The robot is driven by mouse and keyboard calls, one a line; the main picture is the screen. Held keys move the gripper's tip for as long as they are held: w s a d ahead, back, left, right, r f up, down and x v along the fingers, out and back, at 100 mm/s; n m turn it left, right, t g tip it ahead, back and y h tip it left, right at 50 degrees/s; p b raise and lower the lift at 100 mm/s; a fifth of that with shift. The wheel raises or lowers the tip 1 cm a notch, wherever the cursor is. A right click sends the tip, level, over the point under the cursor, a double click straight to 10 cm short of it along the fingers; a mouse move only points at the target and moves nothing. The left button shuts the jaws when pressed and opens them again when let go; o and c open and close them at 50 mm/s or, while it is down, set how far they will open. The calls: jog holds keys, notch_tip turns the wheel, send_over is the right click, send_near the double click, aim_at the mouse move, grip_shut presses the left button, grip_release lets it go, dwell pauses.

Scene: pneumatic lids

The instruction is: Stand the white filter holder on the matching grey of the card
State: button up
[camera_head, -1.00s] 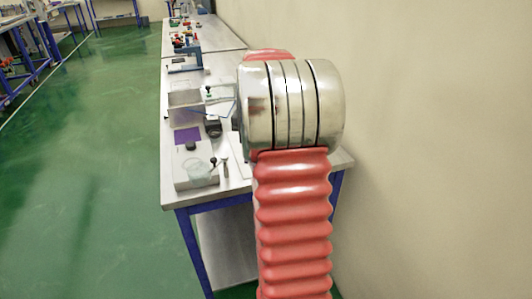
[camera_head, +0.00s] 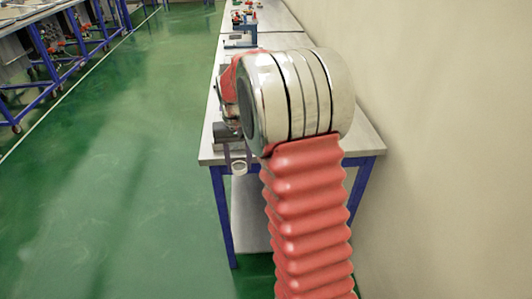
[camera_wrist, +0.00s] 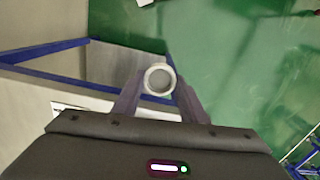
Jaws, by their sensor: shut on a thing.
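My gripper (camera_wrist: 159,92) is shut on the white filter holder (camera_wrist: 157,78), a small white ring with a greyish middle, held between the tips of the two fingers. My arm hides much of the bench top.
The bench (camera_head: 366,143) has a pale top and blue legs and runs away along the wall (camera_head: 440,120). A blue stand (camera_head: 240,40) and several small coloured items are farther back on it. Green floor (camera_head: 130,200) is open to the left, with other benches beyond.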

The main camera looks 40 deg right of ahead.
jog(key=a+f+n, duration=0.2)
jog(key=a, duration=0.7)
jog(key=w+a+f+n, duration=0.1)
jog(key=a+f+n, duration=0.1)
jog(key=a, duration=0.6)
jog(key=shift+w+a+f+n, duration=0.15)
jog(key=shift+w+a+n, duration=0.2)
jog(key=shift+n, duration=0.15)
jog(key=shift+s, duration=0.1)
